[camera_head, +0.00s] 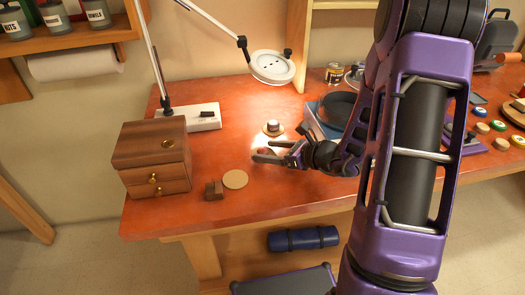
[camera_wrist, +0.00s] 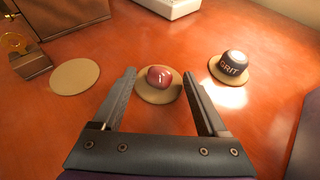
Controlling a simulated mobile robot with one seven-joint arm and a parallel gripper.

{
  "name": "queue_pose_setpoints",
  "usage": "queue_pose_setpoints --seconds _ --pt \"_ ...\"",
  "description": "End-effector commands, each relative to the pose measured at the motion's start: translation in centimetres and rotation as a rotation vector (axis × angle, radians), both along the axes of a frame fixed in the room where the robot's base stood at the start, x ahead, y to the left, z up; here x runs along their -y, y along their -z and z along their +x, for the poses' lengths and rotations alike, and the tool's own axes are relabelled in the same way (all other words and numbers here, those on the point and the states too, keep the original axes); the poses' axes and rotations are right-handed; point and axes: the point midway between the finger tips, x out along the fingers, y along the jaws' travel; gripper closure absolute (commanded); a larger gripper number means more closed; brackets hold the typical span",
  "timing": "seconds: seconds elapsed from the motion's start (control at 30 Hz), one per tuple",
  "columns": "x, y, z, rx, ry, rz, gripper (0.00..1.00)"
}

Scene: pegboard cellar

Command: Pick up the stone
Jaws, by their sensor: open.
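The stone looks to be the smooth dark red piece (camera_wrist: 159,77) with a pale mark, resting on a round tan disc (camera_wrist: 152,97) in the wrist view. My gripper (camera_wrist: 164,82) is open, with one finger on each side of the stone; I cannot tell whether the fingertips are at its height. In the head view my gripper (camera_head: 262,154) is low over the orange-red table, and the fingers and arm mostly hide the stone.
A dark jar marked GRIT (camera_wrist: 234,65) stands on another tan disc, right of the stone. An empty tan disc (camera_wrist: 75,80) lies to the left. A wooden drawer box (camera_head: 152,150), a small brown block (camera_head: 213,190) and a lamp base (camera_head: 190,118) stand on the table's left side.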

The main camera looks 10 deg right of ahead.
Motion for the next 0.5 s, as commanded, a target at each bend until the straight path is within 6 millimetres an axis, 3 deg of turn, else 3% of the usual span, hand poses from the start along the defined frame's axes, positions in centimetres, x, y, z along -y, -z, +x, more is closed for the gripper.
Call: queue_pose_setpoints --seconds 0.13,0.5 --pt "0.01 -0.03 -0.01 0.000 0.000 0.000 0.28" --pt "0.03 -0.04 -0.03 0.001 0.000 -0.001 0.95"
